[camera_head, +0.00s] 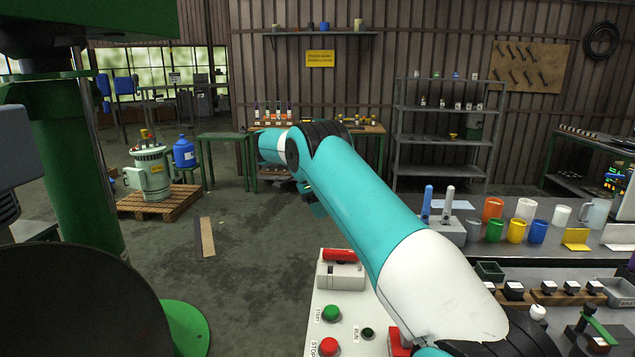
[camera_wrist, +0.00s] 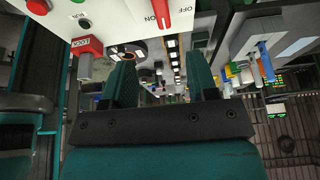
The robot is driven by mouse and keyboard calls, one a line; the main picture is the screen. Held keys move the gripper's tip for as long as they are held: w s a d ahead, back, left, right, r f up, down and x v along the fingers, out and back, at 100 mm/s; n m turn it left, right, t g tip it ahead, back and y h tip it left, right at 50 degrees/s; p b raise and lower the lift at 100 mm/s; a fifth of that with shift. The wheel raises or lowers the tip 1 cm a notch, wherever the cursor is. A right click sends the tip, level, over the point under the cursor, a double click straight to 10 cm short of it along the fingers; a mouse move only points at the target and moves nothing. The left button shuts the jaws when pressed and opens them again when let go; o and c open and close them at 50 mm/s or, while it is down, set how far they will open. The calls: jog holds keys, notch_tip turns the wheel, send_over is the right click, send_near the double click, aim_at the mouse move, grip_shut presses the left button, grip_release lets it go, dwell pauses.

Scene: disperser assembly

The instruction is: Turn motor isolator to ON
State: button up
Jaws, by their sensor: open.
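The motor isolator's red handle (camera_head: 340,255) lies crosswise on its light grey base (camera_head: 341,275), at the far end of the white control panel (camera_head: 317,307). In the wrist view the red handle (camera_wrist: 160,12) shows at the top edge, partly cut off, beside printed "ON" lettering. My gripper (camera_wrist: 162,75) is open, with its two dark teal fingers apart and nothing between them. It is apart from the handle. In the head view my arm hides most of the gripper.
The panel also carries a green START button (camera_head: 331,313), a red STOP button (camera_head: 328,346) and a red block (camera_head: 398,342) partly behind my arm. A green column (camera_head: 75,165) stands at left. A bench with coloured mugs (camera_head: 493,208) is at right.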

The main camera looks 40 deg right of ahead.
jog(key=shift+p+v, duration=1.1)
jog(key=shift+v, duration=0.05)
